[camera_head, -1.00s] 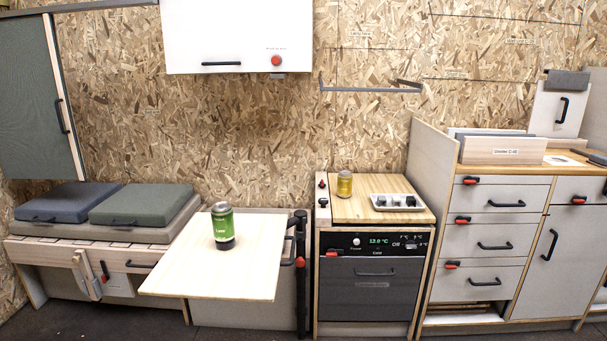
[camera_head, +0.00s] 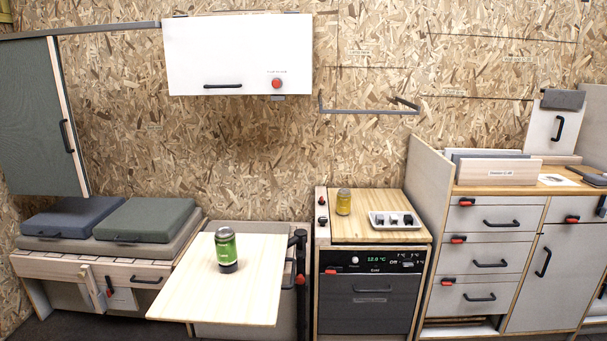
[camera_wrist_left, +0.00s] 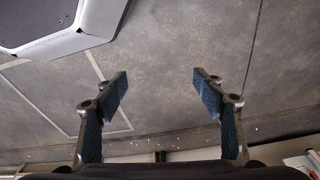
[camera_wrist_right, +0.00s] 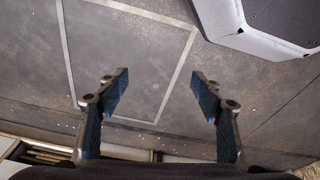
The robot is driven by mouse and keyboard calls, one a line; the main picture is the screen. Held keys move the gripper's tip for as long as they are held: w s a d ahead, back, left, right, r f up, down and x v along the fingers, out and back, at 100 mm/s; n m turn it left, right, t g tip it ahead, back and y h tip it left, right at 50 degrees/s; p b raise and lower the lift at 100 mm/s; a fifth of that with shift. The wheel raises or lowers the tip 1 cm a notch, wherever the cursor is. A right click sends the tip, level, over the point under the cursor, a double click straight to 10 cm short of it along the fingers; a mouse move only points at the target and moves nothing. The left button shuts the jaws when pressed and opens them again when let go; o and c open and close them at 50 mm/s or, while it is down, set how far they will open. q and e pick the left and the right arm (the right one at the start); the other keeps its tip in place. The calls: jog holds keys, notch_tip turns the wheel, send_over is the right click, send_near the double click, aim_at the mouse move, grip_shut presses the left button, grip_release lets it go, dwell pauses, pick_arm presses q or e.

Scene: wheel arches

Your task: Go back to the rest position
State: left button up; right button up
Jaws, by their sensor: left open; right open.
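My left gripper (camera_wrist_left: 158,92) shows in the left wrist view with its two blue-padded fingers apart and nothing between them. My right gripper (camera_wrist_right: 160,94) shows in the right wrist view, also spread and empty. Both hang over bare grey floor. Neither gripper shows in the head view. A green can (camera_head: 226,250) with a dark base stands upright on the light wooden table (camera_head: 185,300). A yellow can (camera_head: 343,201) stands on the wooden top above the fridge (camera_head: 372,300).
Grey bench cushions (camera_head: 145,217) lie at the left. A white tray (camera_head: 376,222) sits beside the yellow can. A drawer cabinet (camera_head: 480,250) stands at the right. A white wall cabinet (camera_head: 240,60) hangs above. The floor (camera_wrist_left: 160,45) below the grippers is clear.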

pick_arm(q)
jog(key=s+a+f+p, duration=0.1)
jog(key=s+f+p, duration=0.2)
jog(key=s, duration=0.5)
jog(key=s+a+f+g+p, duration=0.1)
jog(key=s+f+p, duration=0.3)
jog(key=s, duration=0.5)
jog(key=shift+a, duration=0.5)
pick_arm(e)
jog(key=s+d+f, duration=0.1)
jog(key=s+f, duration=0.2)
jog(key=s, duration=0.5)
jog(key=s+d+f+g, duration=0.1)
jog(key=s+f, duration=0.3)
jog(key=s, duration=0.5)
jog(key=shift+d, duration=0.5)
pick_arm(q)
jog(key=shift+f, duration=0.1)
pick_arm(e)
jog(key=shift+f, duration=0.1)
